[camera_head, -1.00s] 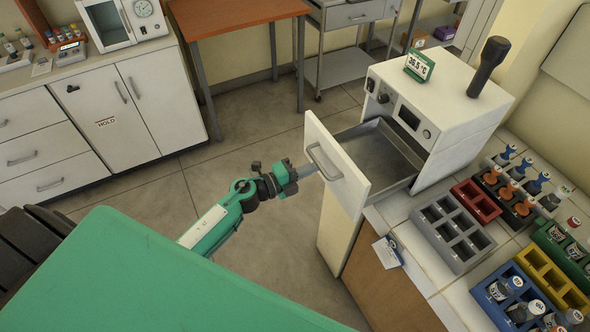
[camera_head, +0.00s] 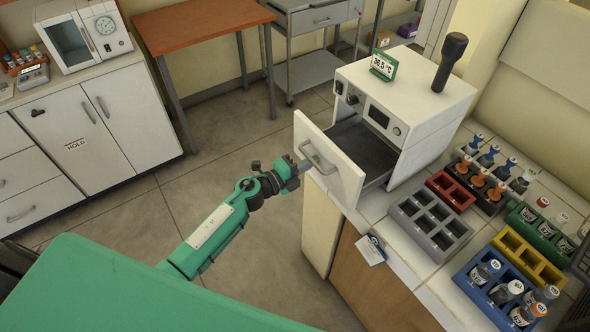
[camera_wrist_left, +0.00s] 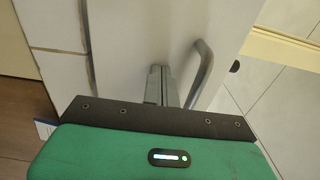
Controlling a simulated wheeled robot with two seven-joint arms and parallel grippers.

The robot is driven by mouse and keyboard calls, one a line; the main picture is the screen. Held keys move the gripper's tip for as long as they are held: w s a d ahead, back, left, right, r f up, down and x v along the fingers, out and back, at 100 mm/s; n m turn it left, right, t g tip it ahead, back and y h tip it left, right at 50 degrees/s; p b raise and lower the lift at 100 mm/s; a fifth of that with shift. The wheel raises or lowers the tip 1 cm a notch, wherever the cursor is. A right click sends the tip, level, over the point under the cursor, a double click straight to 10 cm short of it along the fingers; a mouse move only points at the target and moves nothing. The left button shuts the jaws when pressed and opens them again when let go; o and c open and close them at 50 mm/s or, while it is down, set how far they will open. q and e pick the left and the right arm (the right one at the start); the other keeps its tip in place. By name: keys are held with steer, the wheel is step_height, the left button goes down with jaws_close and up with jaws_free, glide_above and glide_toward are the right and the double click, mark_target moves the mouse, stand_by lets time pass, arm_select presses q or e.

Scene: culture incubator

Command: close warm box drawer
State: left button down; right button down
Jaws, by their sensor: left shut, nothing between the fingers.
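The warm box (camera_head: 405,105) is a white box on the counter with a green display reading 36.5 °C (camera_head: 384,65) on top. Its drawer (camera_head: 338,172) is partly open, with a white front panel and a grey tray behind it. My left gripper (camera_head: 303,165) is shut and empty, its tip at the outer face of the drawer front beside the grey bar handle (camera_head: 322,160). In the left wrist view the closed fingers (camera_wrist_left: 161,85) point at the white front (camera_wrist_left: 140,40), left of the handle (camera_wrist_left: 204,72). Whether they touch is hard to tell. My right gripper is out of view.
Racks stand on the counter right of the drawer: a grey one (camera_head: 430,225), a red one (camera_head: 450,190), a blue one (camera_head: 478,290) and a yellow one (camera_head: 525,257). A black-handled tool (camera_head: 452,60) stands on the warm box. Open floor lies left of the drawer.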

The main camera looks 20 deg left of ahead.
arm_select(q)
steer(key=b, duration=0.3)
glide_above(355, 158)
steer(key=a, duration=0.3)
steer(key=shift+s+a+f, duration=0.1)
steer(key=shift+s+a, duration=0.1)
steer(key=shift+s, duration=0.15)
steer(key=shift+r, duration=0.25)
steer(key=shift+r, duration=0.1)
